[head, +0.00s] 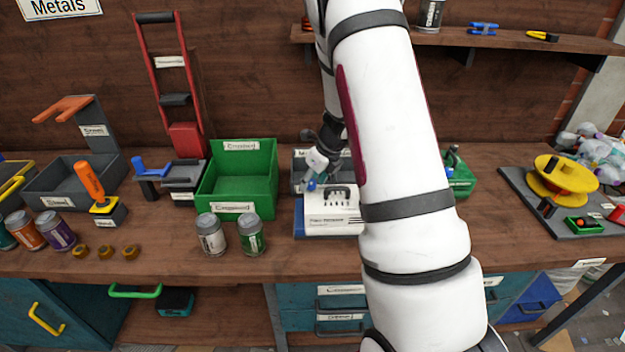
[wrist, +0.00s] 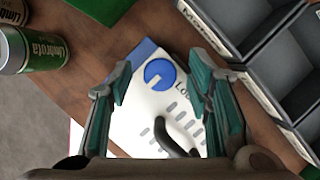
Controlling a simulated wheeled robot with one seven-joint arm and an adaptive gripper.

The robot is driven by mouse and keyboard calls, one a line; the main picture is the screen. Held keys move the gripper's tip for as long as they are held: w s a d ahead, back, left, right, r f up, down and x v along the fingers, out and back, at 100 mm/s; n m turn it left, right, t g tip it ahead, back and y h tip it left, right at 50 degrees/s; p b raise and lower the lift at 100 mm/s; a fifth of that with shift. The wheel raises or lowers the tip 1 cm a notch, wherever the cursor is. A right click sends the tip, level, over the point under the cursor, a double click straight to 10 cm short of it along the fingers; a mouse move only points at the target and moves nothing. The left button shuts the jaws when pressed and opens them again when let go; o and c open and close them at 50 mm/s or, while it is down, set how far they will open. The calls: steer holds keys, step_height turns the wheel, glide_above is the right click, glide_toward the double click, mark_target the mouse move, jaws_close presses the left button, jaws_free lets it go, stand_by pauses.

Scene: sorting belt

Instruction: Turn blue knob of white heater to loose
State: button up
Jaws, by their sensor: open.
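The white heater (head: 333,213) stands on the workbench in the head view, with a dark handle and slots on its top. In the wrist view its white top (wrist: 141,117) shows slots, the dark handle (wrist: 172,137) and partly hidden lettering starting "Lo". The blue knob (wrist: 160,74) is round with a white mark, at the heater's far end in the wrist view; it shows small in the head view (head: 311,185). My gripper (wrist: 165,85) is open, with its teal-padded fingers on either side of the knob in that view. I cannot tell whether they touch it. My gripper also shows in the head view (head: 317,165).
A grey divided tray (wrist: 265,45) lies close beside the heater. A green bin (head: 237,180) and two cans (head: 211,235) (head: 251,232) stand left of it. My arm hides part of the bench to the right.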

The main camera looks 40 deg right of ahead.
jaws_close()
